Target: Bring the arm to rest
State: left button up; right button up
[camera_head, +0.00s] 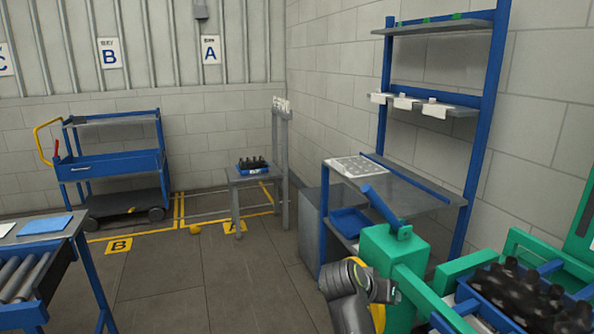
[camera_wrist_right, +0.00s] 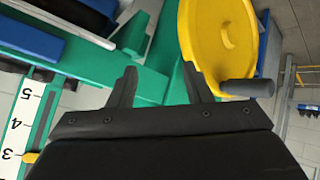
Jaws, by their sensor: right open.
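My right arm (camera_head: 350,290) shows at the bottom middle of the head view, beside a green fixture (camera_head: 380,247). In the right wrist view my right gripper (camera_wrist_right: 160,80) is open, with its two dark fingers apart and nothing seen held between them. A yellow handwheel (camera_wrist_right: 215,25) with a dark handle (camera_wrist_right: 248,88) is just beyond the right-hand finger. Green frame parts (camera_wrist_right: 155,85) lie behind the fingers. I cannot tell whether the fingers touch anything. My left gripper is not in view.
Dark bottles (camera_head: 520,295) stand in a blue crate within the green frame at right. More bottles (camera_head: 252,164) stand on a grey table (camera_head: 245,181). A shelf rack (camera_head: 470,150), blue cart (camera_head: 110,165) and roller conveyor (camera_head: 30,275) stand around. The middle floor (camera_head: 170,280) is clear.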

jog(key=s+d+f+n+g+y, duration=0.1)
jog(key=s+d+f+y, duration=0.1)
jog(key=s+d+f, duration=0.5)
jog(key=s+d+f+g+y, duration=0.1)
jog(key=s+d+f, duration=0.2)
jog(key=s+f, duration=0.75)
jog(key=s+d+r+n+y, duration=0.1)
jog(key=s+n+y, duration=0.2)
jog(key=s, duration=2)
notch_tip(320, 180, down, 25)
jog(key=d+g, duration=0.2)
jog(key=s+a+f+g, duration=0.1)
jog(key=s+f, duration=1.3)
jog(key=f, duration=0.1)
jog(key=shift+s+a+f+y, duration=0.3)
jog(key=shift+s+f, duration=0.05)
jog(key=shift+c, duration=0.2)
